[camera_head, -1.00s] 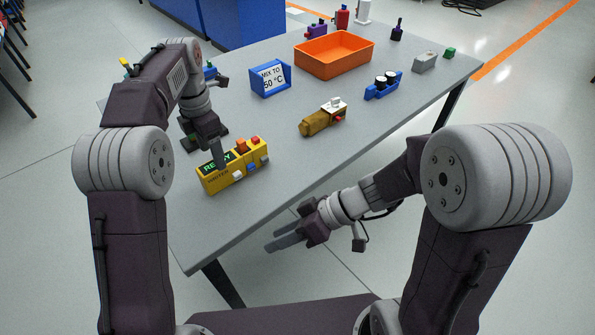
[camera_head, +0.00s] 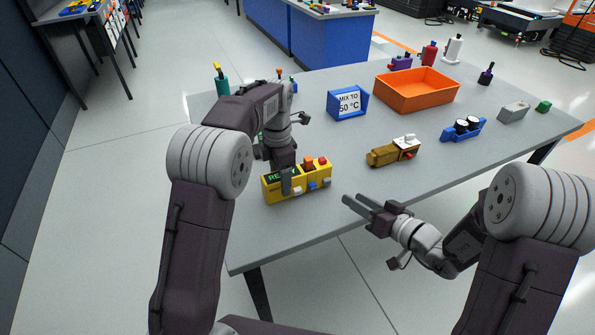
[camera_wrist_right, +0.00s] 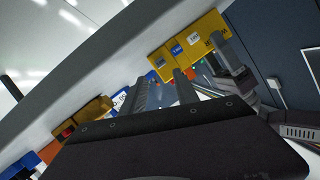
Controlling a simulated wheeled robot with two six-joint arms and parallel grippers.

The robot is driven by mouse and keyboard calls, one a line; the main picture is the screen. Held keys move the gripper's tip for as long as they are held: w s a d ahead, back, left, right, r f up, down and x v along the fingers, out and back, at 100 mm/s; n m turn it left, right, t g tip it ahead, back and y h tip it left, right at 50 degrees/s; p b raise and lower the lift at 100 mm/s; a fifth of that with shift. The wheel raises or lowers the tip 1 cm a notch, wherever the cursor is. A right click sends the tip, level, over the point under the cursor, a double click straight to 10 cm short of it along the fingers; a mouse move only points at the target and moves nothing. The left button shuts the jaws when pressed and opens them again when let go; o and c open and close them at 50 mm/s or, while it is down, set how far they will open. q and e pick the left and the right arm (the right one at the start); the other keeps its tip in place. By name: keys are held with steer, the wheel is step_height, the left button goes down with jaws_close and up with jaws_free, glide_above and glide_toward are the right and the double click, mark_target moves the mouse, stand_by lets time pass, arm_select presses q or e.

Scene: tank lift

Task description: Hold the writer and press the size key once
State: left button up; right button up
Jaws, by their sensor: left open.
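The yellow writer (camera_head: 312,184) stands near the table's front left edge. Its green-lit display is partly hidden by my left gripper. Orange and red parts sit on its top, with small white and blue keys on its near face. Which is the size key I cannot read. The writer also shows upside down in the right wrist view (camera_wrist_right: 185,45). My left gripper (camera_head: 286,184) is open at the display end, one finger in front of the near face; the other is hidden. My right gripper (camera_head: 352,202) is open and empty, right of the writer and apart from it.
A brown and tan device (camera_head: 385,156) lies right of the writer. A blue sign (camera_head: 335,104) reading "MIX TO 50 °C" and an orange tray (camera_head: 415,98) stand behind. A blue holder (camera_head: 463,132) is further right. Bare tabletop lies between the writer and the tray.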

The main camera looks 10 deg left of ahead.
arm_select(q)
steer(key=shift+f, duration=1.95)
jaws_close()
arm_select(e)
jaws_close()
